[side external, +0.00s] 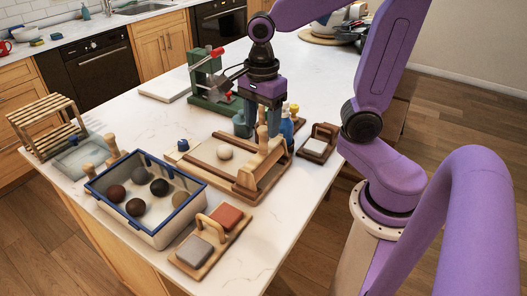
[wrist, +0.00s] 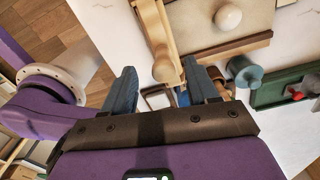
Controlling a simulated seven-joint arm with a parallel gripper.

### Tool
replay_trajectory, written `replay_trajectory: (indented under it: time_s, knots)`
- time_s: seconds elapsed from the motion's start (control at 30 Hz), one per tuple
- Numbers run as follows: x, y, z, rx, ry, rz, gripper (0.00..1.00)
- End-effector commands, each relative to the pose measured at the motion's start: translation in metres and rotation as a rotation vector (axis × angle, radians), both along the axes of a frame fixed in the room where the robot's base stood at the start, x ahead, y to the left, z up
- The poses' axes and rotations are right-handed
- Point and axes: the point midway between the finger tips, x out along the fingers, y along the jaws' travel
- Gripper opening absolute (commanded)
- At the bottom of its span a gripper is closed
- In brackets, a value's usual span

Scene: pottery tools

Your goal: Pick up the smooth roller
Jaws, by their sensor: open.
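A pale wooden roller (side external: 259,168) with a plain surface lies across the right side of a wooden rolling board (side external: 213,169). In the wrist view the roller (wrist: 154,32) runs up to the top edge, with its rounded handle end (wrist: 163,70) towards me. My gripper (side external: 266,122) points down above the far end of the roller. In the wrist view the fingers of my gripper (wrist: 162,88) are spread apart, with the handle end showing between them. Nothing is held. Whether a finger touches the roller cannot be told.
A pale clay ball (side external: 225,153) sits on the board. A blue bottle (side external: 287,128) and a teal spool-shaped item (wrist: 243,72) stand close to my gripper. A green press (side external: 214,103) stands behind. A blue-rimmed crate (side external: 158,232) of clay balls and a stamp tray (side external: 232,231) are nearer the front.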

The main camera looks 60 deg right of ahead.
Motion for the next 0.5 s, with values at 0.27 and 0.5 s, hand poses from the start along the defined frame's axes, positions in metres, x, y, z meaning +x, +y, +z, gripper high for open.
replay_trajectory:
  time_s: [0.27, 0.5]
  knots:
    - [0.000, -0.003, -0.018, -0.001, 0.002, -0.001, 0.59]
    - [0.001, -0.009, -0.051, -0.002, 0.004, 0.001, 0.59]
